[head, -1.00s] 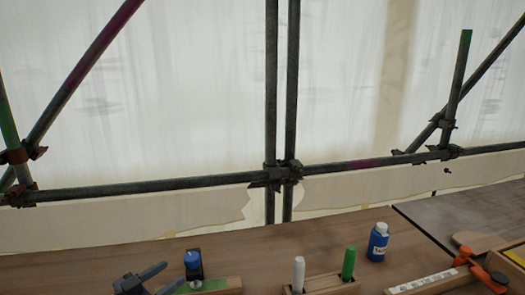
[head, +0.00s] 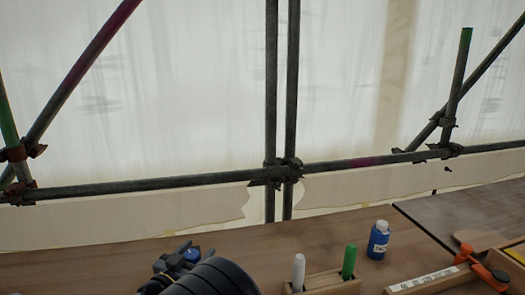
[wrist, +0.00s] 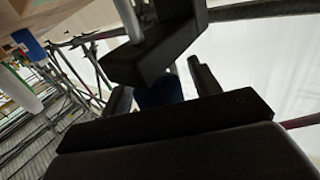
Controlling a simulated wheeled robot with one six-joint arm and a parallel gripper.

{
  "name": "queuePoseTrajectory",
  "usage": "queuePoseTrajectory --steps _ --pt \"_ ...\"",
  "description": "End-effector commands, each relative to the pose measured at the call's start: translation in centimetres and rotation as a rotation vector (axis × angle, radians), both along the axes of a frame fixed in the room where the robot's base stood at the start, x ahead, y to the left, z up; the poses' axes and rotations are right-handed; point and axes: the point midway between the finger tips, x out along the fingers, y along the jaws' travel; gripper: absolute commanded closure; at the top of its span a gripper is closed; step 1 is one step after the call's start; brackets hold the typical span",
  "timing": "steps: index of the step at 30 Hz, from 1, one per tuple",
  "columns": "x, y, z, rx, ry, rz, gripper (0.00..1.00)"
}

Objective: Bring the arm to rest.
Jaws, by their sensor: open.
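My gripper (head: 174,257) is low at the left centre of the head view, above the workbench (head: 90,265), with my dark arm behind it. In the wrist view my gripper (wrist: 160,85) has its two dark fingers apart. A blue thing shows between or beyond the fingers there; I cannot tell whether it touches them. In the head view the blue-topped item (head: 192,254) is mostly hidden by my gripper and arm.
A wooden holder (head: 325,284) with a white marker (head: 299,270) and a green marker (head: 349,262) stands right of my arm. A blue bottle (head: 378,241) is behind it. An orange clamp (head: 490,272) lies far right. Scaffold tubes (head: 130,189) cross behind the bench.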

Motion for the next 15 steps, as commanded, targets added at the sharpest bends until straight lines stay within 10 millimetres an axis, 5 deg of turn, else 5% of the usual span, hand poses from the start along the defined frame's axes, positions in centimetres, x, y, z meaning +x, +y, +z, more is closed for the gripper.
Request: queuePoseTrajectory --steps 15 --pt "0.14 0.53 -0.48 0.000 -0.001 0.378 0.41"
